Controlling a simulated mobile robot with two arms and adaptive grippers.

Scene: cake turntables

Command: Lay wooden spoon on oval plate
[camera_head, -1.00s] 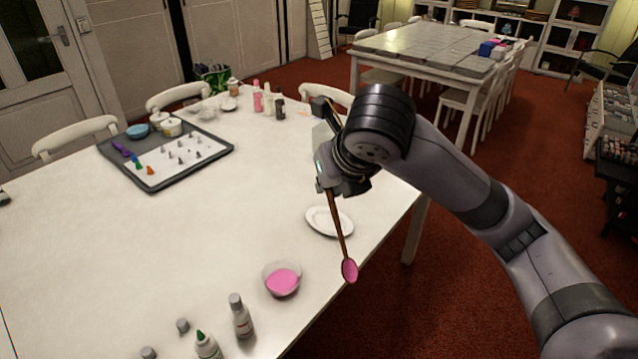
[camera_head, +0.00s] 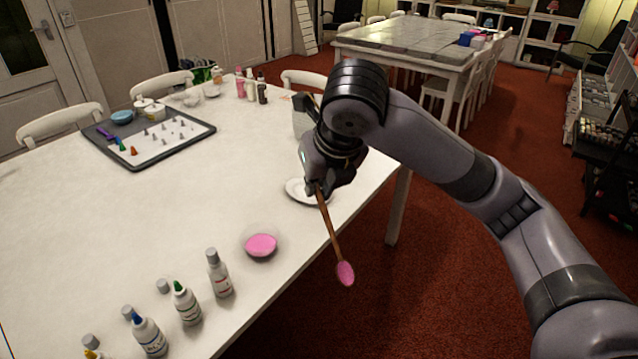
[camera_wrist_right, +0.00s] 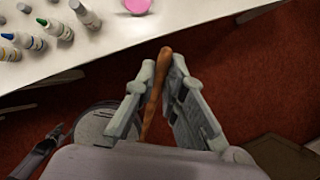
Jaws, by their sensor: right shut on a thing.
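A wooden spoon (camera_head: 331,236) with a pink-coated bowl hangs tilted from my right gripper (camera_head: 318,188), its pink end low and past the table's right edge in the head view. My right gripper is shut on the handle; the right wrist view shows the handle (camera_wrist_right: 156,92) between the two fingers (camera_wrist_right: 155,100). A white oval plate (camera_head: 296,191) lies on the table near its right edge, just behind and partly hidden by my gripper.
A bowl of pink stuff (camera_head: 261,245) stands near the table's edge. Several bottles (camera_head: 219,274) line the front. A dark tray (camera_head: 199,142) with small nozzles lies at the back left. The middle of the white table (camera_head: 110,220) is clear.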

